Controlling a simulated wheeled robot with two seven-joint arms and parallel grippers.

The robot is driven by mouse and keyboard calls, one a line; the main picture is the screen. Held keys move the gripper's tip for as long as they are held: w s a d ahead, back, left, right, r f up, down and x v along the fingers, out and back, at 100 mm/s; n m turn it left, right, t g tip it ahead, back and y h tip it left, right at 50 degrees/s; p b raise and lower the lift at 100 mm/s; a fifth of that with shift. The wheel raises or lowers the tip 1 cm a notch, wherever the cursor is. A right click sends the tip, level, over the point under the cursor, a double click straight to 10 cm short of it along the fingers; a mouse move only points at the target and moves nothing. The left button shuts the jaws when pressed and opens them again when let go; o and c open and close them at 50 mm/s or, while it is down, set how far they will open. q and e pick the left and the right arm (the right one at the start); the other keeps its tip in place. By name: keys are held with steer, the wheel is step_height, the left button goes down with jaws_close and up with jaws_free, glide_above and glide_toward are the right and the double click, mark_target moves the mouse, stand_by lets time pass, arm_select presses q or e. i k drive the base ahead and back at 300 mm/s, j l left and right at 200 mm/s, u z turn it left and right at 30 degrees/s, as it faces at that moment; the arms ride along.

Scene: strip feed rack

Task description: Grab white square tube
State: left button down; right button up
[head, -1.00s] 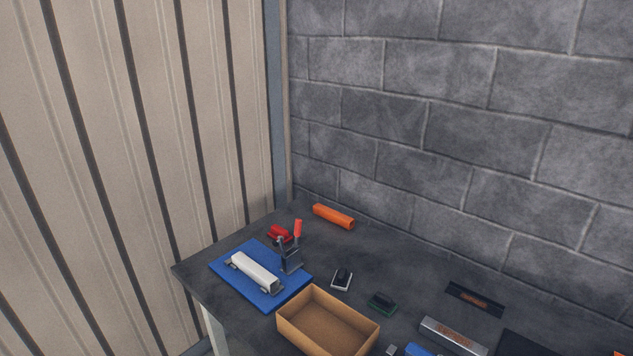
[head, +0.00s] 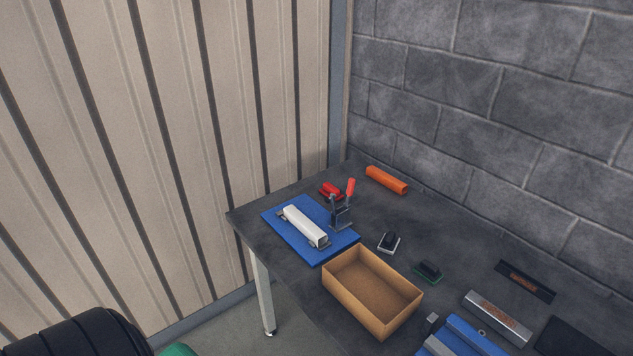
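The white square tube (head: 305,227) lies on a blue board (head: 287,236) at the left end of the dark table. Small grey brackets sit at both of its ends. A clamp with a red handle (head: 350,187) stands beside the tube on the board's right side. Neither of my grippers shows in the head view.
An open cardboard box (head: 345,300) stands in front of the board. An orange cylinder (head: 387,180) lies at the back by the block wall. A small black-and-white item (head: 389,243), a green-and-black item (head: 428,271) and a silver block (head: 497,318) lie to the right.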

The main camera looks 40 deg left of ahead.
mark_target(306, 226)
steer(key=u, duration=1.25)
steer(key=i+j, duration=0.1)
steer(key=j, duration=0.25)
steer(key=i+j, duration=0.15)
steer(key=j, duration=0.2)
steer(key=i+j, duration=0.1)
steer(key=j, duration=0.25)
steer(key=i+j, duration=0.15)
steer(key=j, duration=0.2)
steer(key=l+z, duration=0.05)
